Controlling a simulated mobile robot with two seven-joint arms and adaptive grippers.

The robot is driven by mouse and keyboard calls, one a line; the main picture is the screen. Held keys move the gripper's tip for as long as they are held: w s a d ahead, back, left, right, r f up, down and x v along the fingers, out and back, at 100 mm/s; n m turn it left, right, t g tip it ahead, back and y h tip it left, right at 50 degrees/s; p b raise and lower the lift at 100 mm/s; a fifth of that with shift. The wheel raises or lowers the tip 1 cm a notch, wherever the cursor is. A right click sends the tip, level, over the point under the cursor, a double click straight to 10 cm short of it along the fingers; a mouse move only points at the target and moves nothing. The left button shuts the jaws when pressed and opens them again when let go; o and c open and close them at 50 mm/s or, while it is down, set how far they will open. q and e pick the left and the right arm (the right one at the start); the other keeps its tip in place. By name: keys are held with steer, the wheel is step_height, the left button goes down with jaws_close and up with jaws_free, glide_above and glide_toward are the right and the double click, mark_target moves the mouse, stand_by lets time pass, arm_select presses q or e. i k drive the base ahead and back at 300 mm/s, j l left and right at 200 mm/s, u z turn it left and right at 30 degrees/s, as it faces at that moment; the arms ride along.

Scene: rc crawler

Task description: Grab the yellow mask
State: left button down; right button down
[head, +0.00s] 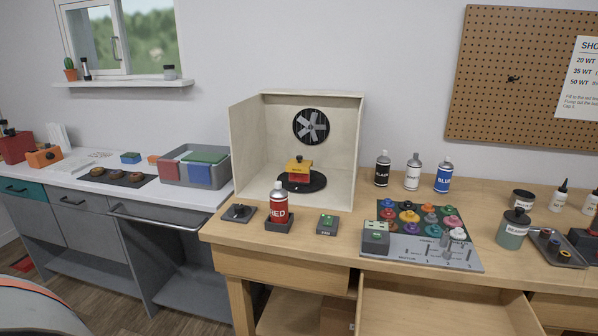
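A yellow piece (299,165), which may be the yellow mask, sits on top of a red block (302,178). Both rest on a round black turntable (318,185) inside an open-fronted pale spray booth (240,150) with a fan at its back. A small dark knob or post shows above the yellow piece. Whether the yellow piece is fixed to the red block I cannot tell. Neither of my grippers is in view.
A red spray can (279,207) stands before the booth, between a dark device (239,212) and a small grey box (327,225). Black (382,168), white (412,172) and blue (443,175) cans stand right. A drawer (440,310) is open below.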

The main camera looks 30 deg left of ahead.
mark_target(298, 166)
steer(key=i+j, duration=0.1)
steer(key=j, duration=2.3)
steer(key=i+j, duration=0.15)
steer(key=j, duration=2.25)
steer(key=i+z, duration=0.05)
steer(key=i, duration=0.05)
